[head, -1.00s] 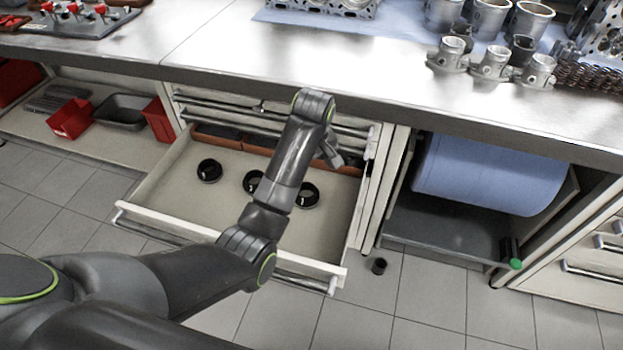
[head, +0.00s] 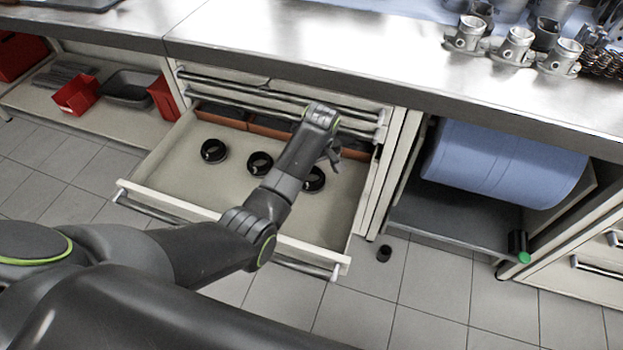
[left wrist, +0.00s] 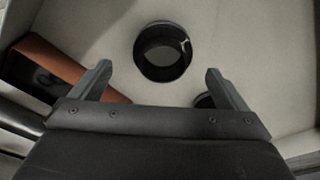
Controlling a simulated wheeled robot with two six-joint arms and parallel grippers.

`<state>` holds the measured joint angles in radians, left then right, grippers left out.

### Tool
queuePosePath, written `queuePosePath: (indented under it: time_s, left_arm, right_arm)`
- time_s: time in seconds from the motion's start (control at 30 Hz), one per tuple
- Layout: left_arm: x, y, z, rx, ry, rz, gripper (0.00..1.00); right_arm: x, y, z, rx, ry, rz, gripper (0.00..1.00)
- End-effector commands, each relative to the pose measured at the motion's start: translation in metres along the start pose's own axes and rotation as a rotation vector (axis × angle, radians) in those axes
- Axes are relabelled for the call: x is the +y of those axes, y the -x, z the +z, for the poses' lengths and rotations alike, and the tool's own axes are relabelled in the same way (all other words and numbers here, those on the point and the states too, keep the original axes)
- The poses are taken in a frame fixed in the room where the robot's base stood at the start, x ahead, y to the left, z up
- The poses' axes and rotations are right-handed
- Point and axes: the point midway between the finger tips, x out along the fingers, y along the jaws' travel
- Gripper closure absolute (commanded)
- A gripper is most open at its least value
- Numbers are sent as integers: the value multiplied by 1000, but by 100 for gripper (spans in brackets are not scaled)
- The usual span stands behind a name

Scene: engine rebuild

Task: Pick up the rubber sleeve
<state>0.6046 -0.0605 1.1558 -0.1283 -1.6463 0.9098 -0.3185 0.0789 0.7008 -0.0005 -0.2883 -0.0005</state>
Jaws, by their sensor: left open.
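Three black rings lie in the open drawer: a left ring (head: 214,151), a middle ring (head: 260,163) and a right ring (head: 316,184), partly behind my arm. They look like rubber sleeves; I cannot tell which one is meant. My left gripper (head: 334,154) hangs over the drawer's right part, near the right ring. In the left wrist view the open, empty left gripper (left wrist: 158,74) has one black ring (left wrist: 139,58) just ahead of its fingertips, apart from them. A second dark piece (left wrist: 203,101) is mostly hidden by the right finger. My right gripper is out of view.
The drawer's front wall (head: 180,207) and side walls surround the rings. Orange-brown bins (head: 221,117) line its back, under the workbench edge (head: 420,108). A small black cylinder (head: 384,253) stands on the floor. A blue roll (head: 500,165) is on the shelf at right.

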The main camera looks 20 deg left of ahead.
Motion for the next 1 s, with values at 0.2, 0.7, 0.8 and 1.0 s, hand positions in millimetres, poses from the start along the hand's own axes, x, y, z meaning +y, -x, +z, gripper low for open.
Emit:
queuePosePath:
  time_s: [0.2,0.7,0.8,1.0]
  left_arm:
    - [-5,-32,-2,-3,0,-5,4]
    - [-4,-50,-2,-1,0,-1,12]
    - [-4,-50,-2,-1,0,-1,25]
    - [-4,-50,-2,-1,0,-1,52]
  right_arm:
    - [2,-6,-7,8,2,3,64]
    - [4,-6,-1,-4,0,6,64]
    - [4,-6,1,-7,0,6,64]
    - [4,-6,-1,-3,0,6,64]
